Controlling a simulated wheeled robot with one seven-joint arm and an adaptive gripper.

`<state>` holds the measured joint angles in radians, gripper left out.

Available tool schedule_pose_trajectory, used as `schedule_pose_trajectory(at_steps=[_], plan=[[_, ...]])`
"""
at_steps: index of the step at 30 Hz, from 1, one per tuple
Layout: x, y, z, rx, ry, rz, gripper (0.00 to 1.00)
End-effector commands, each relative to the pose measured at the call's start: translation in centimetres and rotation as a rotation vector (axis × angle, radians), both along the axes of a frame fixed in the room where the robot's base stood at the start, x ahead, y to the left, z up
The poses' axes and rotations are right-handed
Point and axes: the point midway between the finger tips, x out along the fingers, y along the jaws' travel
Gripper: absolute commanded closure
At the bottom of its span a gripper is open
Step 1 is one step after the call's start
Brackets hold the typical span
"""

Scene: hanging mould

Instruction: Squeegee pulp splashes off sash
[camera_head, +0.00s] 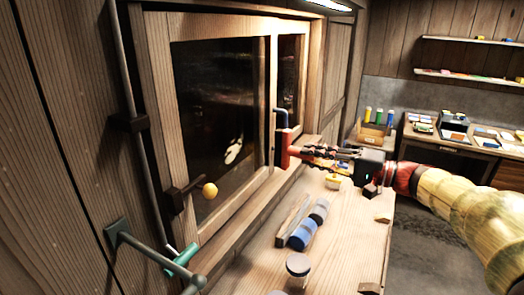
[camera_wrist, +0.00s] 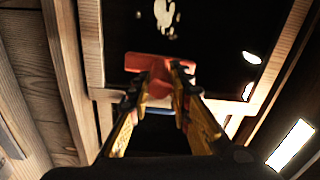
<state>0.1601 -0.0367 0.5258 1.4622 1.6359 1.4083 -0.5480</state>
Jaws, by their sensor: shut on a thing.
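The window sash (camera_head: 177,130) stands upright at left with a wooden frame and dark glass. A white splash (camera_head: 233,151) marks the lower right of the large pane; it also shows at the top of the wrist view (camera_wrist: 163,14). My gripper (camera_head: 303,152) is at the sash's right side, above the bench. Its fingers (camera_wrist: 160,85) are shut on a red squeegee (camera_head: 283,150), whose wide head (camera_wrist: 150,62) shows in the wrist view in front of the glass. I cannot tell whether the head touches the glass. Smaller bright spots (camera_wrist: 250,57) may be splashes or reflections.
A teal bar (camera_head: 182,260) sticks out at bottom left. Blue and grey cylinders (camera_head: 302,235) lie on the wooden bench (camera_head: 345,235). Shelves and a counter with goods stand at back right.

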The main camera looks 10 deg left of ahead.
Motion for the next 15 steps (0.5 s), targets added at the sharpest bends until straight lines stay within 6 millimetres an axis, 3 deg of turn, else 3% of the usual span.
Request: schedule_pose_trajectory(at_steps=[8, 15], plan=[[-0.1, 0.6, 3.6, 0.03, 0.084, 0.009, 1.0], [-0.3, 1.1, 4.6, 0.05, 0.148, 0.018, 1.0]])
